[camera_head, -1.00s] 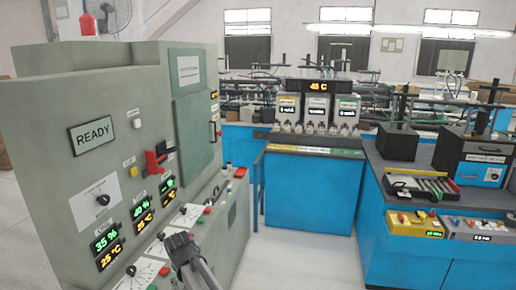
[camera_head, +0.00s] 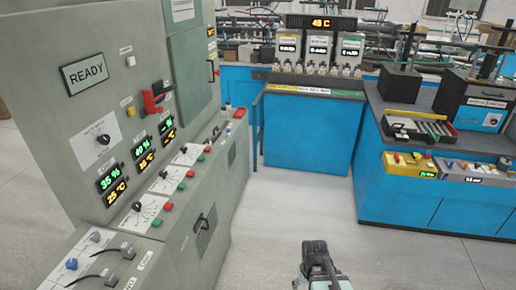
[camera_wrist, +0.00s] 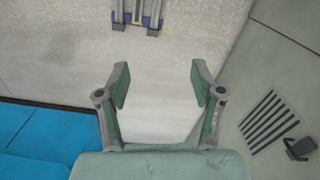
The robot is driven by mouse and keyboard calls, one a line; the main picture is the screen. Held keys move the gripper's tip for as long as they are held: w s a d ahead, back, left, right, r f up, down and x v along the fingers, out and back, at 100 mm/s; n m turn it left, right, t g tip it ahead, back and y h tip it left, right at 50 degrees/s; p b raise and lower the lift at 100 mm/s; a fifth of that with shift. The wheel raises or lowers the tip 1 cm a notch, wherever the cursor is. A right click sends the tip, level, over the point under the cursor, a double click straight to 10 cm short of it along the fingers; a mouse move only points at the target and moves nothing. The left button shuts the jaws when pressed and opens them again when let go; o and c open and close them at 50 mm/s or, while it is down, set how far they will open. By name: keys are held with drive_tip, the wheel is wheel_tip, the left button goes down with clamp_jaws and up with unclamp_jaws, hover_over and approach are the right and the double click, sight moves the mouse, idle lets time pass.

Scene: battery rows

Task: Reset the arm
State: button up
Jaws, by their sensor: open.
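My gripper (camera_head: 316,250) is at the bottom centre of the head view, above the grey floor and to the right of the grey-green control cabinet. In the wrist view my gripper (camera_wrist: 157,85) has its two fingers wide apart with only bare floor between them. It holds nothing and touches nothing that I can see.
The control cabinet (camera_head: 85,150) with a READY sign (camera_head: 86,73), knobs and displays stands on the left. Another blue bench (camera_head: 400,200) with a tray (camera_head: 420,127) is on the right. Floor between them is clear.

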drive_tip(key=s+f+g+b, duration=0.6)
drive_tip(key=s+f+b, duration=0.3)
drive_tip(key=s+f, duration=1.7)
drive_tip(key=shift+s+f+g, duration=0.3)
drive_tip(key=shift+s+f, duration=0.1)
drive_tip(key=shift+s, duration=0.65)
drive_tip(key=shift+a, duration=0.25)
